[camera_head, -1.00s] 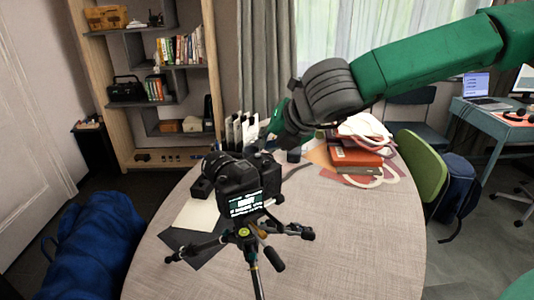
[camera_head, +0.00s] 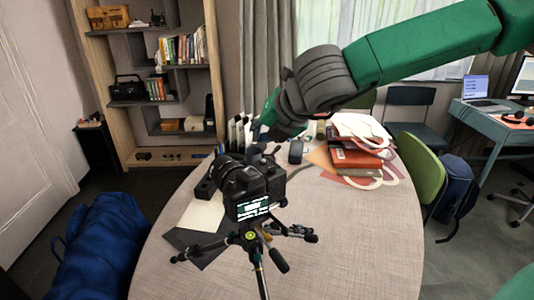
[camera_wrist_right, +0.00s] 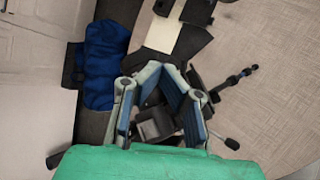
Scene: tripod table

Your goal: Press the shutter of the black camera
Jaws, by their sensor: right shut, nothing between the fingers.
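The black camera (camera_head: 247,188) stands on a tripod (camera_head: 250,238) at the table, its lit screen facing me. My right gripper (camera_head: 264,138) comes in from the right and is over the far side of the camera top. It is shut and empty. In the right wrist view the fingers (camera_wrist_right: 165,68) meet at their tips, and part of the black camera (camera_wrist_right: 155,125) shows between and below them. The shutter button cannot be made out, and I cannot tell whether the fingertips touch the camera. My left gripper is not in view.
The round table (camera_head: 350,240) is clear at the front right. Red books (camera_head: 357,158) with white cables lie at the back right. A dark sheet and a pale sheet (camera_head: 200,215) lie left of the tripod. A blue bag (camera_head: 105,245) is on the floor at left.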

